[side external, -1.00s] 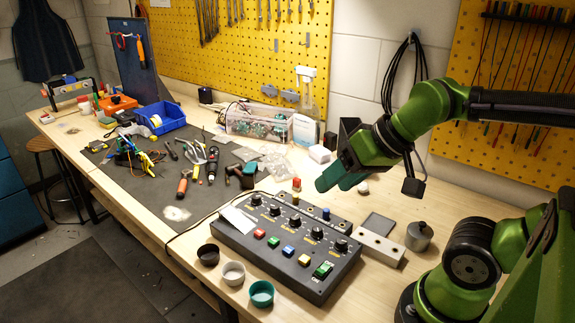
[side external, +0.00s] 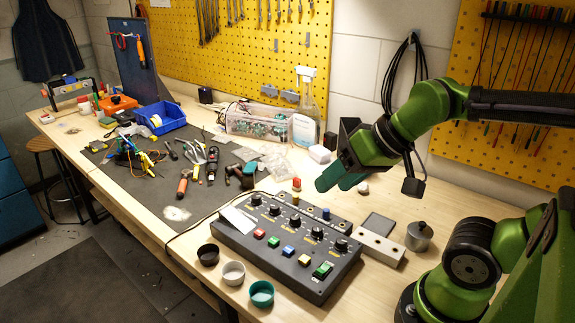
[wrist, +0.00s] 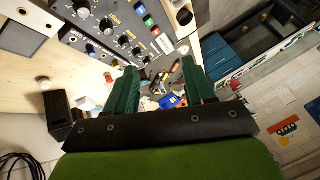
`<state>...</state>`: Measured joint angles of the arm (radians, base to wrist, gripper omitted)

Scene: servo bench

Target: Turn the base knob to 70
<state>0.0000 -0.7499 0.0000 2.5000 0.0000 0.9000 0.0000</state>
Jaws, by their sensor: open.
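The dark control box (side external: 230,238) lies on the bench in the middle of the side external view. It carries a row of black knobs, among them one at the far left (side external: 256,199) and one at the near right (side external: 341,245). The knob labels are too small to read, so I cannot tell which is the base knob. Knobs also show at the top of the wrist view (wrist: 106,26). My gripper (side external: 343,183) is above and behind the box, apart from the knobs. In the wrist view my gripper (wrist: 160,75) has its green fingers spread, with nothing between them.
Colored buttons (side external: 288,250) line the box's front. Three small cups stand at its front left, including a teal one (side external: 262,293). A metal block (side external: 381,247) and a grey lidded pot (side external: 419,236) stand to its right. Tools (side external: 186,180) lie on the dark mat.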

